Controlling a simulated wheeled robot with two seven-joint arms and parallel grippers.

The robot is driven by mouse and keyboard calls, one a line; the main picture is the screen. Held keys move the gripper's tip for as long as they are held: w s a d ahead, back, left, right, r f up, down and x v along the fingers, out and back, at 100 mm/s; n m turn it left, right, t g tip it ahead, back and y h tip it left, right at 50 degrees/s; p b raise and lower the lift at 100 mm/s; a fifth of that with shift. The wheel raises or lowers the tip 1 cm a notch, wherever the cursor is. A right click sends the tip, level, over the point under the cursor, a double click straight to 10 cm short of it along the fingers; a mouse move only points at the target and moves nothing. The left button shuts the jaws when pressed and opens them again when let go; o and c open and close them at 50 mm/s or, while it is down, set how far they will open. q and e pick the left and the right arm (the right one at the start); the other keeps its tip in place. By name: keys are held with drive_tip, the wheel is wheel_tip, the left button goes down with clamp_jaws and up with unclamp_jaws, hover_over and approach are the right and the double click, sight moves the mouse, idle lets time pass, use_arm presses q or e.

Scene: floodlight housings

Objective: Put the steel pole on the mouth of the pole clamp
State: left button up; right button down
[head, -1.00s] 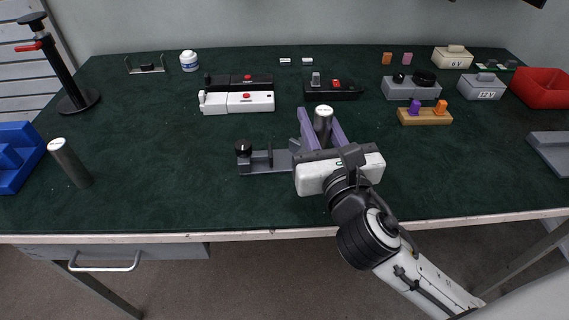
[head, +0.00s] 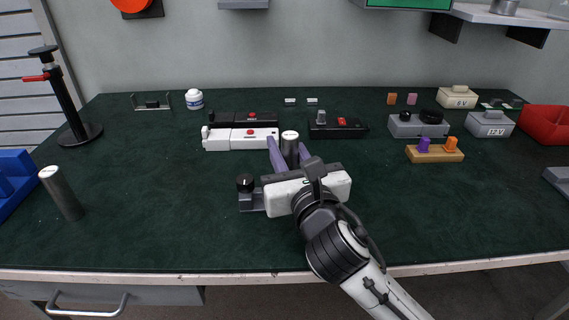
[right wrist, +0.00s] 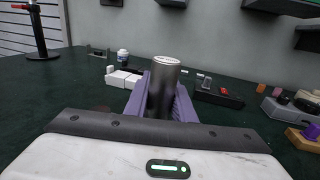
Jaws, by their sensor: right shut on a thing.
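My right gripper (head: 290,153) has purple fingers shut on a dark steel pole (head: 290,143) with a pale top. The pole is upright between the fingers, and it also shows in the right wrist view (right wrist: 163,90). The pole clamp (head: 246,201), grey with a black knob, sits on the bench just left of the gripper. The gripper body hides its right part, so its mouth cannot be seen. Whether the pole's lower end touches anything is hidden too. My left gripper is not in view.
White and black switch boxes (head: 240,138) lie behind the pole. Other small parts line the back right. The green mat (head: 150,220) is clear at the front.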

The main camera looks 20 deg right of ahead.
drive_tip(key=shift+f+b, duration=0.35)
drive_tip(key=shift+f, duration=0.95)
drive_tip(key=shift+f, duration=0.15)
drive_tip(key=c, duration=1.5)
unclamp_jaws()
drive_tip(key=s, duration=1.2)
drive_tip(key=shift+a, duration=0.2)
